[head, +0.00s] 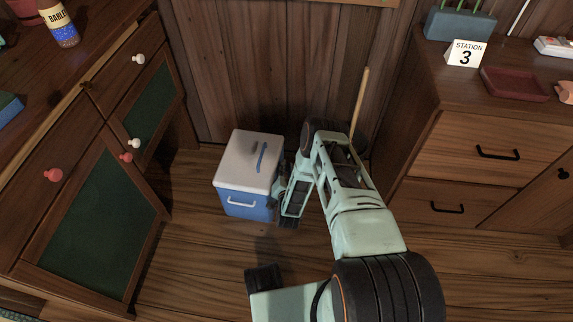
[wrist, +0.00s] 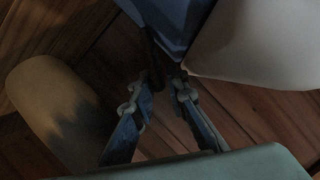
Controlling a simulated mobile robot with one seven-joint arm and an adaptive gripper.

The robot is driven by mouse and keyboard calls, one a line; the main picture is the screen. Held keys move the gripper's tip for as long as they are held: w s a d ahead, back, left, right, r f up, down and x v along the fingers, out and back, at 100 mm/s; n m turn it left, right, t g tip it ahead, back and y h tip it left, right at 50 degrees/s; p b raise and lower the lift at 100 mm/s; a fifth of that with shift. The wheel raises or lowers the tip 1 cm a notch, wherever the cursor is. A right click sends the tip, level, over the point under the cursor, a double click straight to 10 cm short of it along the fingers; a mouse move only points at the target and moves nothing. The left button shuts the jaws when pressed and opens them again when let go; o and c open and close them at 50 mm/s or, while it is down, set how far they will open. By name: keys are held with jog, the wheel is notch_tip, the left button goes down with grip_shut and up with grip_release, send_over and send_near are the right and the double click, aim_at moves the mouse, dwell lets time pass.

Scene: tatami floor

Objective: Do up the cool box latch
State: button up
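The cool box (head: 246,178) stands on the floor, with a blue body, a white front handle and a white lid (head: 239,150). The lid lies on top and looks shut. My gripper (head: 279,188) is low at the box's right side, close to its wall; the head view does not show whether they touch. In the wrist view my gripper (wrist: 160,92) has its two fingers apart, with no object clearly held. The blue body (wrist: 182,18) and white lid (wrist: 262,45) are just beyond the fingertips. A dark strip near the left finger may be the latch, but it is too dark to tell.
A cabinet with green panels (head: 98,215) stands left of the box, and a wooden drawer unit (head: 480,150) stands right. A plank wall (head: 240,70) is close behind. A thin wooden stick (head: 360,100) rises behind my arm. The floor (head: 200,260) before the box is clear.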

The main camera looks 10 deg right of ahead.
jog(key=shift+c, duration=0.7)
grip_shut()
jog(key=shift+w+a+r+n+g+h, duration=0.2)
jog(key=shift+a+n+g+h, duration=0.15)
jog(key=shift+n, duration=0.15)
jog(key=shift+o, duration=0.7)
grip_release()
